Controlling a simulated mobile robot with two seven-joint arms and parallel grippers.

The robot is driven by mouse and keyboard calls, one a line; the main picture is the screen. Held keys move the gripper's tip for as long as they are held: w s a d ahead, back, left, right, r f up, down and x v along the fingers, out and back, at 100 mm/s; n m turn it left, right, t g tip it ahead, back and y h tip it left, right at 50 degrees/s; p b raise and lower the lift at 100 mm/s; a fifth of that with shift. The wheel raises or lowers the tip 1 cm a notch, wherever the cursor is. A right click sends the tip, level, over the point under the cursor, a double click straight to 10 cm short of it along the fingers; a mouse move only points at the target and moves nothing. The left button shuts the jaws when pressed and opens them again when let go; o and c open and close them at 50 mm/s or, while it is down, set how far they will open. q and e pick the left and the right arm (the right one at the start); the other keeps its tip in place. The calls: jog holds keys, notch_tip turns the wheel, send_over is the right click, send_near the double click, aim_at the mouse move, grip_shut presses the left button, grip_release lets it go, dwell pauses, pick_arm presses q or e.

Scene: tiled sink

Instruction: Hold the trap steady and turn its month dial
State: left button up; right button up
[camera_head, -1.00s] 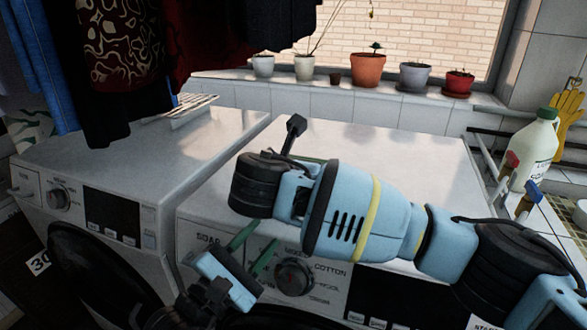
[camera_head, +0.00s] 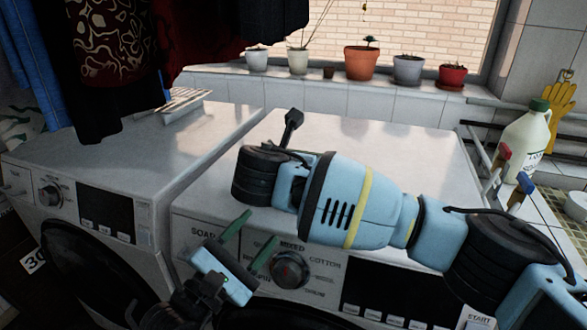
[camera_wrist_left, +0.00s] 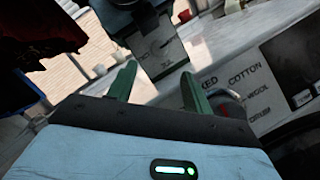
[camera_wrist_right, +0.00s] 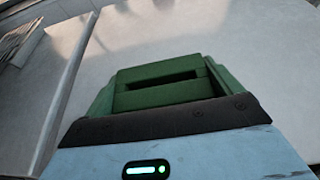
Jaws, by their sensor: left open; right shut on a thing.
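My left gripper (camera_head: 263,226) is open and empty, in front of the right-hand washing machine's soap drawer and knob. Its green fingers stand apart in the left wrist view (camera_wrist_left: 157,72). My right gripper's fingers are mostly hidden behind my blue arm in the head view. In the right wrist view, my right gripper is shut on a green block (camera_wrist_right: 165,84) with a dark slot, held over a pale surface. This block may be the trap, but I cannot tell for sure.
Two white washing machines (camera_head: 195,140) stand side by side; the right one has a knob (camera_head: 290,268). Flower pots (camera_head: 361,62) line the windowsill. A white jug (camera_head: 526,145) stands at the right. Dark clothes (camera_head: 115,60) hang at upper left. The machine tops look mostly clear.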

pick_arm(q)
jog(key=s+d+r+n+t+h, duration=0.25)
jog(key=s+n, duration=0.35)
jog(key=n, duration=1.3)
notch_tip(320, 180, up, 3)
jog(key=w+a+n+t+y, duration=0.2)
jog(key=n+y, duration=0.6)
jog(key=n, duration=0.9)
jog(key=shift+w+d+f+n+g+y, duration=0.2)
jog(key=shift+w+d+f+n+g, duration=0.45)
jog(key=shift+w+n, duration=1.25)
jog(key=shift+w+d+f+n+g+y, duration=0.15)
jog(key=shift+w+d+f+n+g, duration=0.25)
jog(key=shift+w+d+n+g, duration=1)
jog(key=shift+w+d+f+n+g+y, duration=0.15)
jog(key=shift+w+d+f+n, duration=0.35)
jog(key=shift+w+n, duration=1.85)
jog(key=shift+w+m, duration=0.2)
jog(key=shift+m, duration=0.05)
